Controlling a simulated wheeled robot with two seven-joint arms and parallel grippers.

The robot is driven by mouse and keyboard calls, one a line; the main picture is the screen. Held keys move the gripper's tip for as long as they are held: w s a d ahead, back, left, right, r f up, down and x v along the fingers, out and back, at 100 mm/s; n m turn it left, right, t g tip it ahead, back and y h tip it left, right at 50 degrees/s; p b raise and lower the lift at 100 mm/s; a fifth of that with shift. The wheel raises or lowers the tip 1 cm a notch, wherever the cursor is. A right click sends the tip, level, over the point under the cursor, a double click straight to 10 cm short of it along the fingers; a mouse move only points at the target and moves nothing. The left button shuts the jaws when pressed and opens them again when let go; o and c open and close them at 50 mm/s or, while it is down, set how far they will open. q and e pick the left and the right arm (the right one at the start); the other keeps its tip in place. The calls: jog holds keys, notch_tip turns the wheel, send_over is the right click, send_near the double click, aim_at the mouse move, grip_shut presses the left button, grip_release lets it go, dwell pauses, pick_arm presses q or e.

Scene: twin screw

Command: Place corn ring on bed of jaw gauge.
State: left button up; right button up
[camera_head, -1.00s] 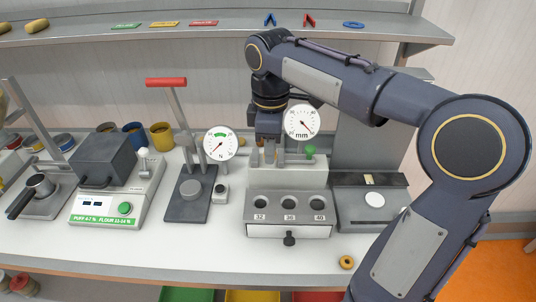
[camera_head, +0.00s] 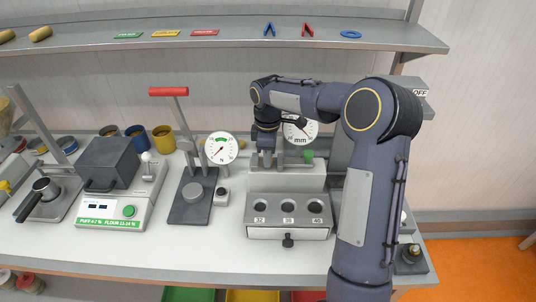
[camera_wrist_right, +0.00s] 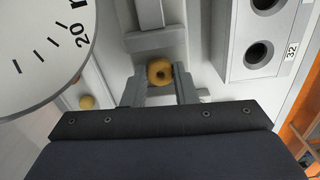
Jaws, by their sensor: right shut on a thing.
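My right gripper (camera_head: 266,150) is at the jaw gauge, just left of its round "mm" dial (camera_head: 301,138). In the right wrist view the gripper (camera_wrist_right: 160,80) is shut on a yellow corn ring (camera_wrist_right: 160,71), held between its fingertips. The ring is close to a grey bar and post (camera_wrist_right: 150,38) of the gauge, and the large dial (camera_wrist_right: 40,45) fills the upper left. I cannot tell whether the ring touches the bed. In the head view the ring and bed are hidden behind the gripper. My left gripper is not in view.
A block with holes marked 32, 36 and 40 (camera_head: 288,221) stands before the gauge. A press with a red handle (camera_head: 168,91) and an "N" dial (camera_head: 221,149) stand left. Another yellow round piece (camera_wrist_right: 87,102) shows in the wrist view. The front bench strip (camera_head: 200,254) is clear.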

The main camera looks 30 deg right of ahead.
jog(key=shift+f, duration=0.25)
jog(key=shift+f, duration=0.2)
jog(key=o, duration=0.7)
jog(key=shift+o, duration=0.2)
